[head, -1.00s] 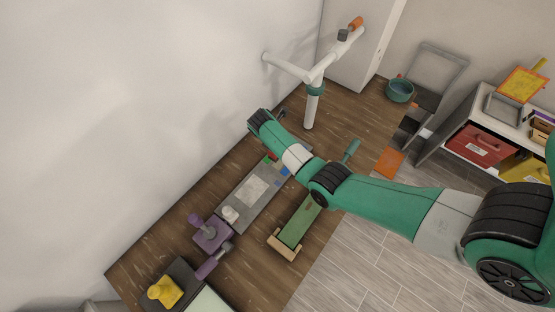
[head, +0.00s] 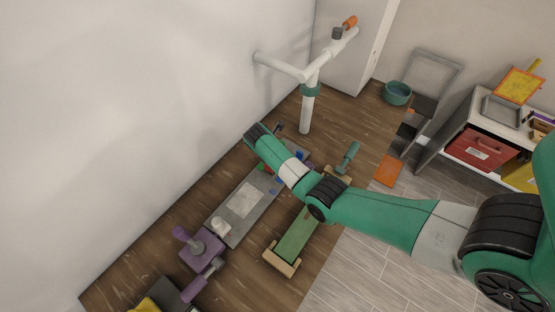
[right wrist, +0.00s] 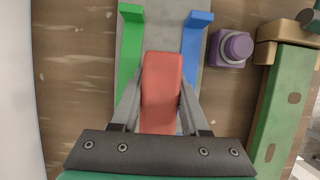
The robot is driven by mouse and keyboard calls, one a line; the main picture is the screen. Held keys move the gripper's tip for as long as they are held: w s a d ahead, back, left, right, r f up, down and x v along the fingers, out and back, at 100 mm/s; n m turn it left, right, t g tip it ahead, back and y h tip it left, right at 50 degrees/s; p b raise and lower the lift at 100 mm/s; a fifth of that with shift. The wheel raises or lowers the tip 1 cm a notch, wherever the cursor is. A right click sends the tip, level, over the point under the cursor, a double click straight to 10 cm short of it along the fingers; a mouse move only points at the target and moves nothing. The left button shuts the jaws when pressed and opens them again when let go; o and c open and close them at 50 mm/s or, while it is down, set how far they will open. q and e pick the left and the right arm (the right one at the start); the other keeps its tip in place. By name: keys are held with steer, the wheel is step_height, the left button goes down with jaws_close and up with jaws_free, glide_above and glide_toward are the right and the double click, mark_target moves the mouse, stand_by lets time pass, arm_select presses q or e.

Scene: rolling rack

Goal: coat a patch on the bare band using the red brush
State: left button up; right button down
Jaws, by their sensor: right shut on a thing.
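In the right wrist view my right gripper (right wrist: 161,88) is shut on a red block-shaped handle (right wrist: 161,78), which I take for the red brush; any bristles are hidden. A green bracket (right wrist: 130,55) stands to its left and a blue bracket (right wrist: 193,52) to its right, both on a grey strip. In the head view my right arm comes in from the right over the grey board (head: 228,228); the fingers are not clear there. The board bears a pale rectangular patch (head: 244,201). I cannot tell which surface is the bare band. My left gripper is out of view.
A green plank (head: 296,238) on wooden end supports lies right of the board. A purple fixture (head: 202,248) stands at the board's near end. A white branched pipe (head: 307,112) with a teal collar rises behind. A shelf with a red drawer (head: 478,147) is at right.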

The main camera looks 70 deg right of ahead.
steer(key=shift+f+b, duration=0.4)
steer(key=shift+f, duration=0.3)
stand_by(0.7)
steer(key=shift+w+a+p, duration=0.25)
steer(key=shift+a+p, duration=0.15)
steer(key=shift+a, duration=0.6)
steer(key=shift+d, duration=0.1)
steer(key=shift+s+d, duration=0.25)
steer(key=shift+d, duration=0.6)
steer(key=shift+s+d, duration=0.2)
steer(key=shift+d, duration=0.6)
steer(key=shift+a, duration=0.1)
